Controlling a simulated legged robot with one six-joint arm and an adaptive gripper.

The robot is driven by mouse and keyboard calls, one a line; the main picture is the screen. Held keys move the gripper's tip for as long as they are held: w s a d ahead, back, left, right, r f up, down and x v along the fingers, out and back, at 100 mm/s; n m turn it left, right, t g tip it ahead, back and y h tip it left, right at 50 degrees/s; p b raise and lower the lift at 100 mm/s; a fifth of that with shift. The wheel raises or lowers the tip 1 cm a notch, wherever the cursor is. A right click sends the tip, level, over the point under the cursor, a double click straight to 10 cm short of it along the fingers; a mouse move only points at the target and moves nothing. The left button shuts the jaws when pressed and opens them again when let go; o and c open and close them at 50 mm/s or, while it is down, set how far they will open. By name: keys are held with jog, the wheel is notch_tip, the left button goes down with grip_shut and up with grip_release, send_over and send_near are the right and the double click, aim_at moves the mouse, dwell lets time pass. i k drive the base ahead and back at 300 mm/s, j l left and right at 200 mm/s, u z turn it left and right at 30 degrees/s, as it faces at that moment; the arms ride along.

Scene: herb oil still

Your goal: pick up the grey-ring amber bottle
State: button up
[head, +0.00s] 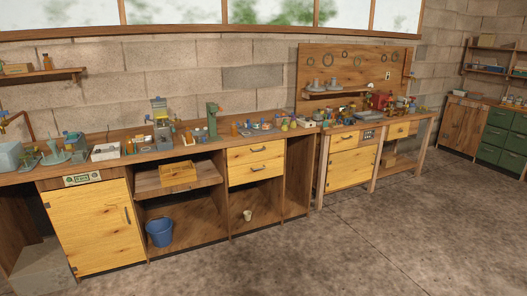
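I cannot pick out the grey-ring amber bottle for certain; the things are too small to show a ring. A small brown-amber bottle shape (47,62) stands upright on the upper left wall shelf. An orange-amber upright shape (234,129) stands on the long wooden bench (110,167), right of the green stand. Another small amber shape (130,147) is on the bench, right of the white tray. My gripper is not in view.
The bench runs along the block wall, crowded with small things, including a green stand (212,121) and a white tray (105,152). A blue bucket (160,232) and a pale cup (247,215) sit in the lower openings. The concrete floor (330,250) in front is clear.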

aim_at(234, 127)
jog(key=i+u, duration=0.1)
jog(key=i, duration=0.4)
jog(key=i+l, duration=0.1)
jog(key=i, duration=0.45)
jog(key=i+l+u, duration=0.15)
jog(key=i, duration=0.35)
jog(key=i+u, duration=0.1)
jog(key=i, duration=0.45)
jog(key=i+j+u, duration=0.2)
jog(key=i, duration=0.9)
jog(key=i+j+u, duration=0.25)
jog(key=i, duration=0.9)
